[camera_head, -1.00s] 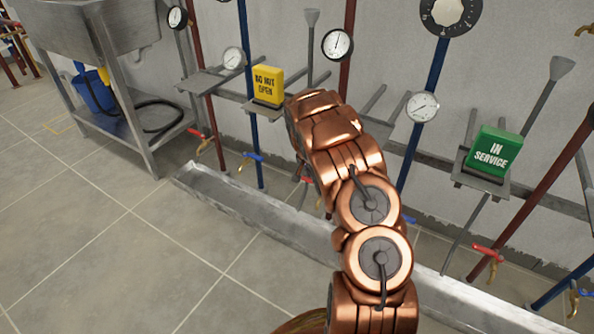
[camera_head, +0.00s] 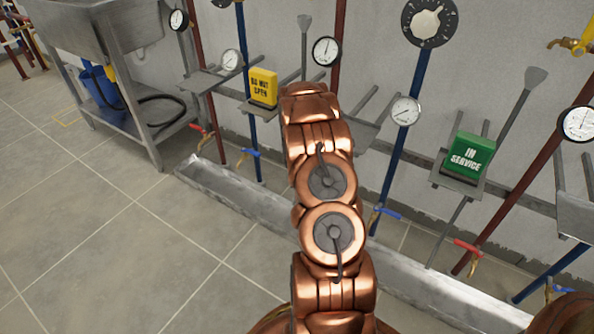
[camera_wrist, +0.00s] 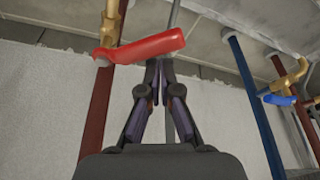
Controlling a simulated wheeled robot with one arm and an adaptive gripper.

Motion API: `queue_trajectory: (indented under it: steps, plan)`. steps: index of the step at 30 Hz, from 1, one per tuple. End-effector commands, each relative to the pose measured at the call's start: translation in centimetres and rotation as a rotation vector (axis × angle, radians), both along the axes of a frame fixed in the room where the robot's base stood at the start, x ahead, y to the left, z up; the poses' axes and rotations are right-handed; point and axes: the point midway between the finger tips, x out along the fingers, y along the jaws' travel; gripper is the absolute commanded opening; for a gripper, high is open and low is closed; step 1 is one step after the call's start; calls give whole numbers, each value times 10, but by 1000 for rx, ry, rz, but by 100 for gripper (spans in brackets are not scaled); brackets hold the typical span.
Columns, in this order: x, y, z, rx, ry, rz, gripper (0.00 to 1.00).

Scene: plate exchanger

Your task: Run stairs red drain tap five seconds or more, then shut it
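In the wrist view a red tap lever (camera_wrist: 140,47) lies across the picture, joined to a brass tap body (camera_wrist: 112,18) on a dark red pipe (camera_wrist: 97,110). My gripper (camera_wrist: 159,64) has its two fingertips drawn together, right at the lever's lower edge near its free end. They look shut with nothing between them; I cannot tell whether they touch the lever. In the head view my arm hides the gripper and this tap. Two other red-handled taps show there, one at left (camera_head: 200,130) and one at right (camera_head: 468,248). No water flow is visible.
A blue tap lever (camera_wrist: 280,100) is at the right of the wrist view. A metal trough (camera_head: 225,198) runs along the wall. Yellow "DO NOT OPEN" (camera_head: 263,88) and green "IN SERVICE" (camera_head: 467,157) blocks sit on brackets. A steel sink stand (camera_head: 105,40) is at left; tiled floor is clear.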

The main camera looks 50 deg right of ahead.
Motion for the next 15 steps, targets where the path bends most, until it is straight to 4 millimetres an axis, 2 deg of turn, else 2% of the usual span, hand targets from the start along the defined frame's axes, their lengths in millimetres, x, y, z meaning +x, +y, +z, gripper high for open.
queue_trajectory:
  steps: [15]
  plan:
    - [-22,19,-1,3,4,-3,0]
